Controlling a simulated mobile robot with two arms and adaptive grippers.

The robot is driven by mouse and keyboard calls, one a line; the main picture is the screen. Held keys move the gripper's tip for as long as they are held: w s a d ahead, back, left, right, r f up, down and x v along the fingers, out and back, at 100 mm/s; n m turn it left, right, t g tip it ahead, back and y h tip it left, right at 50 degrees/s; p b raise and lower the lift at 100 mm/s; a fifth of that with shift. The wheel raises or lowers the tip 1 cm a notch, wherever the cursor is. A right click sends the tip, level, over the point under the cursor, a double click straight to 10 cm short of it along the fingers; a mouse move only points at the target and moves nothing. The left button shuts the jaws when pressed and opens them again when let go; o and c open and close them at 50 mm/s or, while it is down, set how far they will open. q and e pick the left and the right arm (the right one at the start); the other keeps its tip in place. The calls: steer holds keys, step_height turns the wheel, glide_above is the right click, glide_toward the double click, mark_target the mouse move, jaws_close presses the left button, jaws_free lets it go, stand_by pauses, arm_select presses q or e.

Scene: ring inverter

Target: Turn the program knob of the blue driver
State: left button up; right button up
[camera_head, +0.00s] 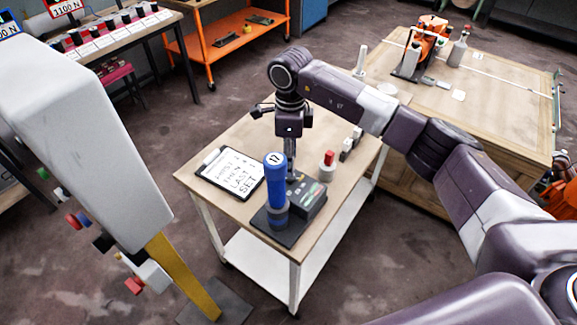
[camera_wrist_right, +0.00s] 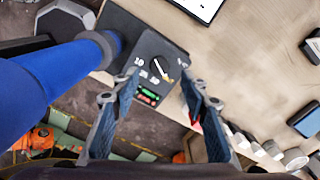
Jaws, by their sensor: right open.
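The blue driver (camera_head: 276,185), marked 17, stands upright on a dark base on the small wooden table. Its blue body also runs across the left of the right wrist view (camera_wrist_right: 40,80). Beside it is its dark control box (camera_head: 310,200). On the box face, the round black program knob (camera_wrist_right: 157,68) has a pale pointer line slanting toward lower right, with white numbers around it. My right gripper (camera_wrist_right: 159,78) is open, its fingertips on either side of the knob in that view; contact cannot be told. In the head view it (camera_head: 291,172) hangs just above the box. My left gripper is not in view.
A clipboard (camera_head: 231,172) lies left of the driver. A red-topped piece (camera_head: 327,163) and small grey blocks (camera_head: 348,147) stand to the right on the table. A large pale housing on a yellow post (camera_head: 185,280) stands at left. A bigger wooden bench (camera_head: 490,95) is behind right.

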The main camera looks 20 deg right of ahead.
mark_target(290, 179)
step_height(290, 179, down, 5)
steer(key=shift+r+p, duration=0.15)
steer(key=shift+p, duration=0.5)
steer(key=shift+f, duration=0.3)
steer(key=shift+s, duration=0.1)
jaws_close()
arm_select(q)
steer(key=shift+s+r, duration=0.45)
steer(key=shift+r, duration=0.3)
